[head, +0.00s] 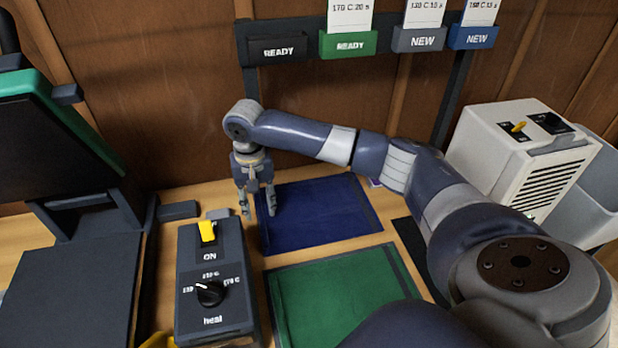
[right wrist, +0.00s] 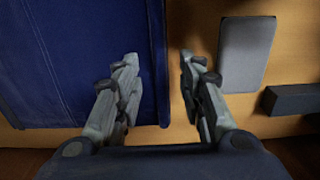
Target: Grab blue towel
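The blue towel (head: 318,215) lies flat on the wooden table below the wall board in the head view. It fills the left part of the right wrist view (right wrist: 85,40). My right gripper (head: 258,212) points down at the towel's left edge. Its fingers are apart with nothing between them but the edge strip and bare table. In the right wrist view, the gripper (right wrist: 159,62) has one finger over the towel and the other over the wood beside it. I cannot tell whether the fingertips touch the table. My left gripper is not in view.
A green towel (head: 340,300) lies in front of the blue one. A white machine (head: 520,155) stands at the right. A tag board (head: 350,42) hangs behind.

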